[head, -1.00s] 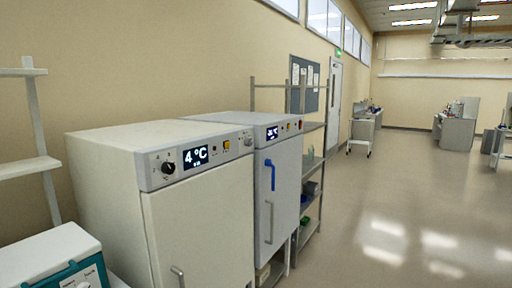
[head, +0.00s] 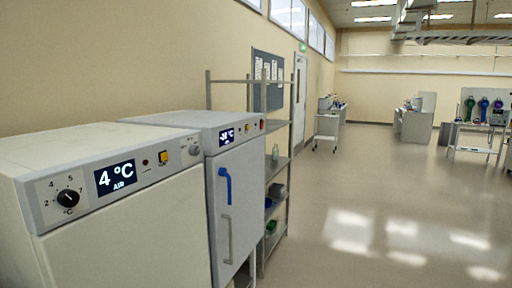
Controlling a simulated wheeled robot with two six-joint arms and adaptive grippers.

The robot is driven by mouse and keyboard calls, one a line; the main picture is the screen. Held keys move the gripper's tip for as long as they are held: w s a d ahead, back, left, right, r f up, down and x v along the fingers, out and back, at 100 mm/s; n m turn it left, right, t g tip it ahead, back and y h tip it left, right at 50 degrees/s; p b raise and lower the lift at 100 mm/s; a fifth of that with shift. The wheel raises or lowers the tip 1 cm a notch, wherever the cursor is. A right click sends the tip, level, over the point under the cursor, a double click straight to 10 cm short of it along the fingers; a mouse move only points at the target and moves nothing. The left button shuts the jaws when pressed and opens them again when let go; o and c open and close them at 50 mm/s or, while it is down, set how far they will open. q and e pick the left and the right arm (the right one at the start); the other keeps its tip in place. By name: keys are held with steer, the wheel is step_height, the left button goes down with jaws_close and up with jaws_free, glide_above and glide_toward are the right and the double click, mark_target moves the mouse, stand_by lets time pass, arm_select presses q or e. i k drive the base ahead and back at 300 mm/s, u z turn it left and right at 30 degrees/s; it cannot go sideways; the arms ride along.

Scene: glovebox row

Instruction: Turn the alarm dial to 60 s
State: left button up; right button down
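The nearest white cabinet (head: 120,210) stands at the left, with a control panel along its top front edge. A black dial (head: 68,198) on the panel has 2, 4, 5, 7 and °C around it, so its scale is in degrees. Its screen (head: 115,177) reads 4 °C, with small text below. A small grey knob (head: 195,150) sits at the panel's right end; its marks are too small to read. I cannot make out any dial marked in seconds. Neither of my grippers is in view.
The floor (head: 380,200) to the right is clear. A table (head: 472,150) stands far right.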

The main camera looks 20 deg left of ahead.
mark_target(194, 149)
steer(key=i, duration=1.2)
steer(key=u, duration=0.55)
